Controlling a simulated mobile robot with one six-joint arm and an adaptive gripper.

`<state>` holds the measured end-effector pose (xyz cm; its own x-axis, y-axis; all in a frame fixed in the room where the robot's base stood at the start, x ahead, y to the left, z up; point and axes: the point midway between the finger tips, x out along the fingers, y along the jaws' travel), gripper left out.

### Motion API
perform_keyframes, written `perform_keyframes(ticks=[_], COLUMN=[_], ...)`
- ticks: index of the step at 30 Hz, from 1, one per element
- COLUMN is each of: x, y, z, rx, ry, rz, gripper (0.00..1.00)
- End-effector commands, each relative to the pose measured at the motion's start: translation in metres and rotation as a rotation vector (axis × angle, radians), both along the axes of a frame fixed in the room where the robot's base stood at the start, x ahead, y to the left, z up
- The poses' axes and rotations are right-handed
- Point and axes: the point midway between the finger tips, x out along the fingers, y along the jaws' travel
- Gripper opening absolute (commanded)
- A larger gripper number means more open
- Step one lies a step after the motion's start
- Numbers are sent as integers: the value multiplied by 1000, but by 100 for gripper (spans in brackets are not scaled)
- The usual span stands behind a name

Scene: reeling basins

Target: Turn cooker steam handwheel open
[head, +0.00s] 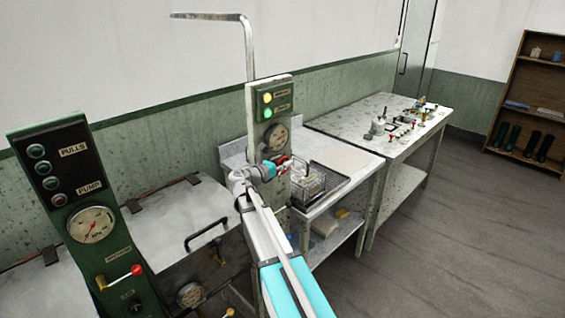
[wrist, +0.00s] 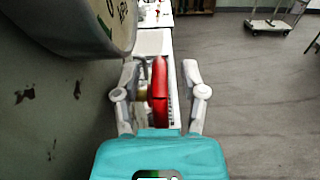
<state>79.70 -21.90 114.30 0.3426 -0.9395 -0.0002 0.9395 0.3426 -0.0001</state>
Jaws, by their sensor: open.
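A red handwheel (wrist: 159,85) shows edge-on in the wrist view, between the two fingers of my gripper (wrist: 162,88). In the head view a small red part of the handwheel (head: 284,165) shows at the narrow panel column (head: 252,104), below its gauge. My gripper (head: 262,171) is in front of that column, with its fingers apart. A gap shows between the right finger and the wheel. Whether the left finger touches the wheel is unclear. The wheel's hub is mostly hidden.
A round gauge (wrist: 104,22) is close at the upper left in the wrist view. A wire basket (head: 308,182) stands on the bench behind the column. A lidded cooker (head: 170,222) and a dark control panel (head: 50,160) are at left. Open floor (head: 450,240) lies at right.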

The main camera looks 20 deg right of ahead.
Motion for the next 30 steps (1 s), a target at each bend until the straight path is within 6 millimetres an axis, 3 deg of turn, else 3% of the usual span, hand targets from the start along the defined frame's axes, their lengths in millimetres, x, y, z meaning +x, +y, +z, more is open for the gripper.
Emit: perform_keyframes(ticks=[7, 16, 30], x=[0, 0, 0], y=[0, 0, 1], z=[0, 0, -2], rx=[0, 0, -20], ry=[0, 0, -7], rz=[0, 0, 0], gripper=[54, 0, 0])
